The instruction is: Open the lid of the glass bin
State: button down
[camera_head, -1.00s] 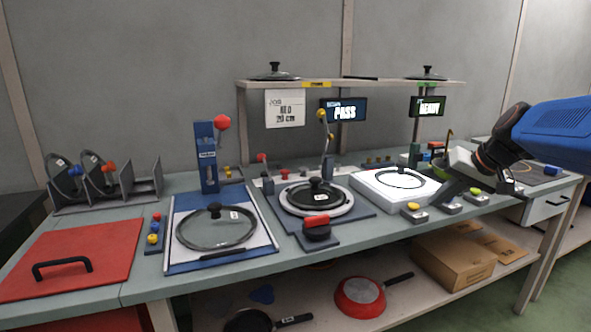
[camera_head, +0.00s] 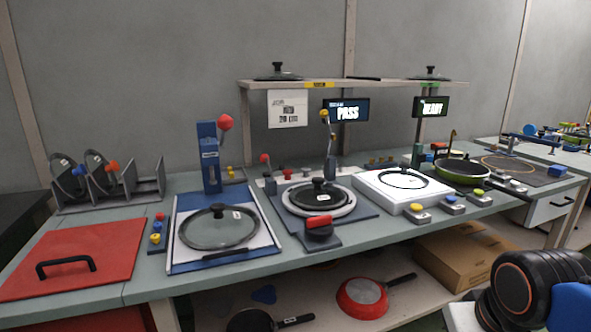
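A flat red lid (camera_head: 98,238) lies shut at the left front of the bench. It has a black bar handle (camera_head: 66,264) near its front left. No label on it can be read, so I cannot confirm that it belongs to the glass bin; what is beneath it is mostly hidden. Part of my arm shows at the bottom right, in black and blue. My gripper's fingers are out of view, and nothing of mine is near the red lid.
Right of the lid are small coloured buttons (camera_head: 156,232) and a blue-framed station (camera_head: 180,255) holding a glass pan lid (camera_head: 213,232). A rack (camera_head: 145,188) with pan lids stands behind. A green pan (camera_head: 462,170) sits at the right. Space above the red lid is clear.

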aim_at(71, 260)
jog(key=i+u, duration=0.1)
jog(key=u, duration=0.2)
jog(key=k+u, duration=0.1)
jog(key=u, duration=1.15)
